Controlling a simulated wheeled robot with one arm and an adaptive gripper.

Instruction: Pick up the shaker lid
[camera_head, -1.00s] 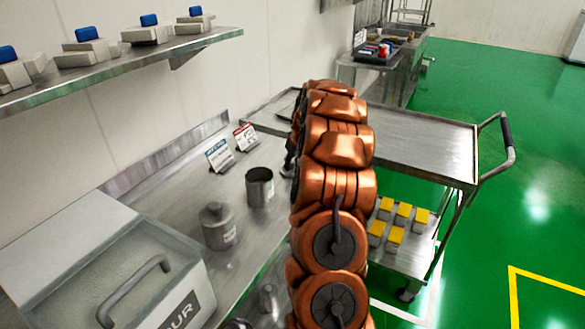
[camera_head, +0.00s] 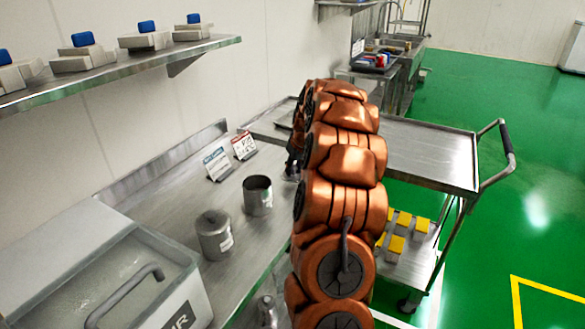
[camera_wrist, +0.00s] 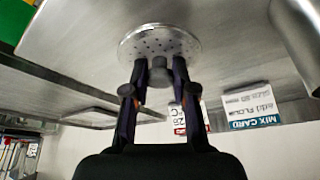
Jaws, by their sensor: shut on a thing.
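The shaker lid (camera_wrist: 160,42) is a round metal disc with small holes and a knob. It fills the upper middle of the wrist view. My gripper (camera_wrist: 160,72) is shut on the lid's knob, one dark finger on each side. The lid is at or close to the steel tabletop; I cannot tell whether it touches. In the head view only a sliver of the lid (camera_head: 291,176) shows left of my arm, and my gripper is mostly hidden there.
An open metal cup (camera_head: 257,196) and a closed metal canister (camera_head: 214,236) stand on the steel table (camera_head: 185,190). Two cards (camera_head: 217,163) stand behind them. A large lidded bin (camera_head: 120,275) is front left. A steel cart (camera_head: 430,155) stands right of my arm.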

